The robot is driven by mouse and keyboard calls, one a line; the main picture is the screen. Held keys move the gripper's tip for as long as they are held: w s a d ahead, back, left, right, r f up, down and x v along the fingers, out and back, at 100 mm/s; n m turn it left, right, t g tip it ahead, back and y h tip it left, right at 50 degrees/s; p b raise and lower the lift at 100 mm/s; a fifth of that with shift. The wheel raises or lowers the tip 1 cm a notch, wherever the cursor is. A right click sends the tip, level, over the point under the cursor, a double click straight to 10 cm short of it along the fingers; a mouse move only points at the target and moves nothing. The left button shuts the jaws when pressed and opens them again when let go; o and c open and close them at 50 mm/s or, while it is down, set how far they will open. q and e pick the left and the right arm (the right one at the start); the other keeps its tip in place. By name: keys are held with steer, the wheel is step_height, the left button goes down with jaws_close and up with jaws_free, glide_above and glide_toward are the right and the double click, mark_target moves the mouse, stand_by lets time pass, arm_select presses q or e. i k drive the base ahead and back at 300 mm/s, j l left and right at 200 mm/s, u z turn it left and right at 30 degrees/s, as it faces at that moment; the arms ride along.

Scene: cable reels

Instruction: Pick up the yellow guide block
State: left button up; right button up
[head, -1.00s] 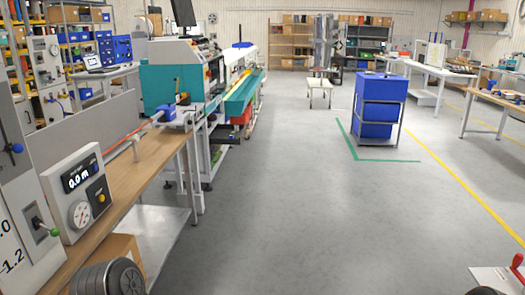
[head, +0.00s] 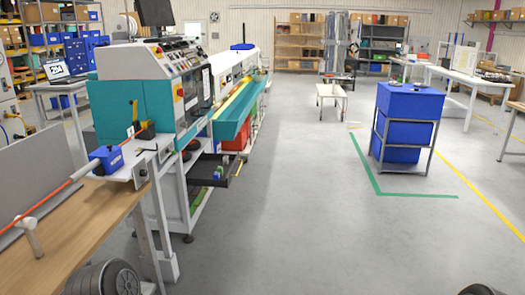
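A small yellow and black piece (head: 145,129) sits at the infeed end of the teal machine, beside the orange-red cable; it may be the yellow guide block, but it is too small to be sure. A blue block (head: 106,159) stands just in front of it on the white bracket, with the cable running into it. Neither of my grippers is in view. Only dark rounded parts of my own arms show at the bottom edge.
The wooden bench (head: 85,225) runs along the left, up to the teal machine (head: 120,110). A rack with blue bins (head: 405,130) stands at right inside green floor tape. A white cart (head: 331,95) is farther back. The grey floor (head: 290,220) between is clear.

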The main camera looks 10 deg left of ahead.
mark_target(146, 123)
steer(key=i+j+u, duration=0.15)
steer(key=i, duration=0.5)
steer(key=i+l+u, duration=0.15)
steer(key=i, duration=0.55)
steer(key=i+u, duration=0.15)
steer(key=i, duration=0.5)
steer(key=i+l+u, duration=0.2)
steer(key=i, duration=0.5)
steer(key=i+j, duration=0.1)
steer(key=i, duration=0.55)
steer(key=i+j+z, duration=0.1)
steer(key=i, duration=0.55)
